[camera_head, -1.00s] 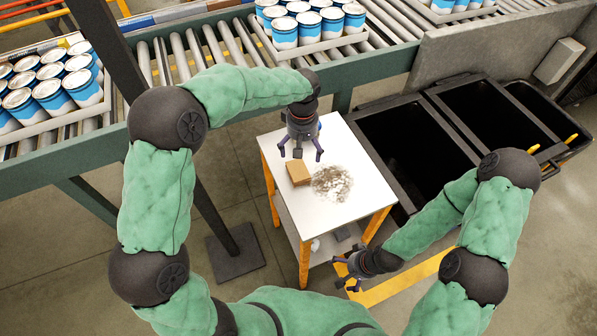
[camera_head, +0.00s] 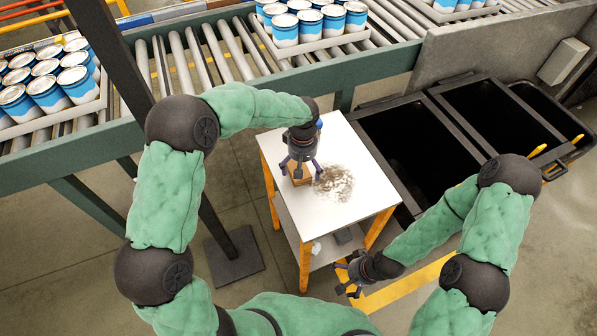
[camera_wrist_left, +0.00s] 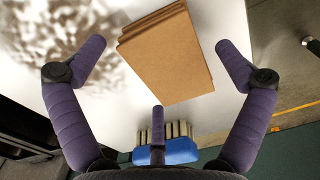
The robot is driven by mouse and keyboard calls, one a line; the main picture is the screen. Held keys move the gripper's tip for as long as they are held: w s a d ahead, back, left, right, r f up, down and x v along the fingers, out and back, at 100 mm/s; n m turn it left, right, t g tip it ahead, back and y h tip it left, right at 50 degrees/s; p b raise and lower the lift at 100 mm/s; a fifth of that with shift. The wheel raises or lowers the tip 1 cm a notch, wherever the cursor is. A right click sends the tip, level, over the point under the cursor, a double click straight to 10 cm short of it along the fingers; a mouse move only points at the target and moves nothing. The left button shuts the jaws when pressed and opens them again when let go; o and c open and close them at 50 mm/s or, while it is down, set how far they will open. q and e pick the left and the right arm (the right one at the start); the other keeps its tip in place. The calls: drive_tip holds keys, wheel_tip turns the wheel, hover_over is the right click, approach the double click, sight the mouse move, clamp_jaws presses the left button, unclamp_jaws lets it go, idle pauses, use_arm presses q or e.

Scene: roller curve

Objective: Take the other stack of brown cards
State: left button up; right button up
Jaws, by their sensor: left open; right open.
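A stack of brown cards (camera_wrist_left: 168,55) lies on the white table top, and the left wrist view shows its upper face and layered edge. In the head view the stack (camera_head: 297,179) is mostly hidden under my left gripper (camera_head: 301,168). My left gripper (camera_wrist_left: 155,62) is open above the stack, with its fingers spread on either side and not touching it in the wrist view. My right gripper (camera_head: 349,279) is open and empty, low beside the table's front right corner. Only one brown stack is in view.
The small table (camera_head: 362,188) has a grey speckled patch (camera_head: 334,183) next to the stack. A blue-handled brush (camera_wrist_left: 180,150) shows at the wrist view's bottom. Black bins (camera_head: 420,130) stand right; a roller conveyor (camera_head: 215,55) with trays of cans runs behind.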

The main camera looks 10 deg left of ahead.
use_arm(q)
drive_tip(key=c, duration=0.9)
drive_tip(key=shift+r, duration=0.1)
